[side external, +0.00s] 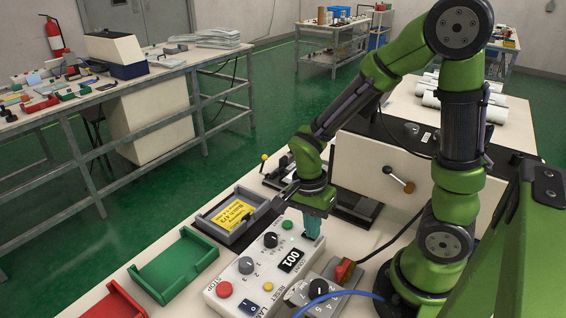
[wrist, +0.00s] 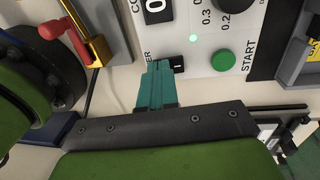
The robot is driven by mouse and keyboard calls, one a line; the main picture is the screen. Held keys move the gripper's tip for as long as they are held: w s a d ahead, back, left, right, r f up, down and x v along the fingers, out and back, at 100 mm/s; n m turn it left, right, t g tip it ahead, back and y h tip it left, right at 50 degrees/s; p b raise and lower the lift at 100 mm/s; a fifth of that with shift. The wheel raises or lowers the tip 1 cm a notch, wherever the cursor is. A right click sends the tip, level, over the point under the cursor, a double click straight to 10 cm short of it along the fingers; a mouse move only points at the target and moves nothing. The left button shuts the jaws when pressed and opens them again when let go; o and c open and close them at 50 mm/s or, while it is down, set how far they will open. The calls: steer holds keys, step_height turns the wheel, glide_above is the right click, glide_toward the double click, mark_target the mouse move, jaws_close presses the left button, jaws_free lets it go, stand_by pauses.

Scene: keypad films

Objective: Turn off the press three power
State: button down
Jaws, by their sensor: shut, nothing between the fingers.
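A pale control panel (side external: 245,285) stands on the bench in the side view, and part of it shows in the wrist view (wrist: 215,15). In the wrist view a small black switch (wrist: 179,63) sits by a label ending in "ER", with a lit green lamp (wrist: 193,38) above it. My gripper (wrist: 158,68) has its teal fingers shut and empty, with the tips right beside the switch and covering part of it. I cannot tell whether they touch it. In the side view my gripper (side external: 312,236) points down at the panel's far right end, hiding the switch.
The panel carries a green START button (wrist: 223,60), a red STOP button (side external: 224,289), knobs and a counter (side external: 291,260). A grey box with a red handle (side external: 344,270) stands close on the right. A grey tray (side external: 218,232) and green tray (side external: 175,265) lie left.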

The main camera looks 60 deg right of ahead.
steer(key=shift+s+f, duration=0.55)
steer(key=shift+f, duration=0.1)
steer(key=shift+a, duration=0.1)
stand_by(0.9)
steer(key=shift+w, duration=0.15)
steer(key=shift+w+r, duration=0.1)
steer(key=shift+w, duration=0.55)
step_height(320, 180, up, 15)
steer(key=shift+w, duration=0.25)
stand_by(0.4)
